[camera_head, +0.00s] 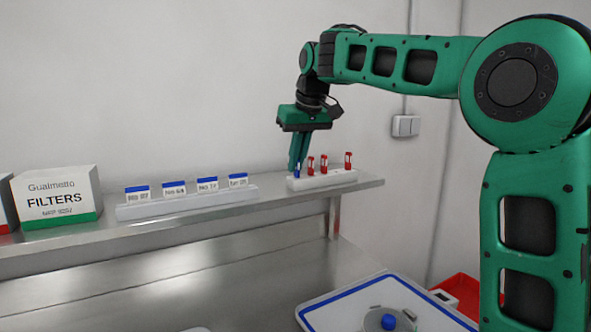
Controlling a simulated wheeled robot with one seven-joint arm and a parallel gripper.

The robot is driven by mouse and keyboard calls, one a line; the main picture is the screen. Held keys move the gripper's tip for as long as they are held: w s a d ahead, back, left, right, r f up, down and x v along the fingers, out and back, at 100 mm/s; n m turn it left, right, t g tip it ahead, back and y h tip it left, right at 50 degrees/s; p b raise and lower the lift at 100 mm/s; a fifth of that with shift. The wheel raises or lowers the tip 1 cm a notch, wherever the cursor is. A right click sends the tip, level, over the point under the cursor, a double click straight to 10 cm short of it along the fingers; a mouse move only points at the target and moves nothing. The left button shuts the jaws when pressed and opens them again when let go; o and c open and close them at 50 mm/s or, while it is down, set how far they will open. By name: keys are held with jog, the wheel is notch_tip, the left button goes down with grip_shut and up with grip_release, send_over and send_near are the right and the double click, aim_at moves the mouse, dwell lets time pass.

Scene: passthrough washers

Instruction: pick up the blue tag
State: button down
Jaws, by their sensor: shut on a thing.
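A small blue tag (297,173) stands at the left end of a short white holder (331,180) on the metal shelf. My gripper (298,167) points down over it with its fingers shut on it, and only a little blue shows below the fingertips. The tag's lower end is at the holder; I cannot tell whether it is lifted clear. Several red tags (324,165) stand upright in the same holder, to the right of my fingers.
A white rack (190,202) with blue-topped label cards stands left of the holder. A filters box (57,197) is farther left. Below are a blue-rimmed tray (335,298) with a blue-capped item and a red bin (462,291). A wall switch (406,126) is behind.

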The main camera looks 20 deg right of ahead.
jog(key=shift+r, duration=0.15)
jog(key=shift+r, duration=0.6)
jog(key=r, duration=0.1)
jog(key=a+r, duration=0.1)
jog(key=r, duration=0.1)
jog(key=shift+w+a+r, duration=0.1)
jog(key=shift+a+r, duration=0.05)
jog(key=shift+a, duration=0.05)
jog(key=w+a+r, duration=0.1)
jog(key=a+r, duration=0.5)
jog(key=a, duration=0.4)
jog(key=shift+w+r, duration=0.15)
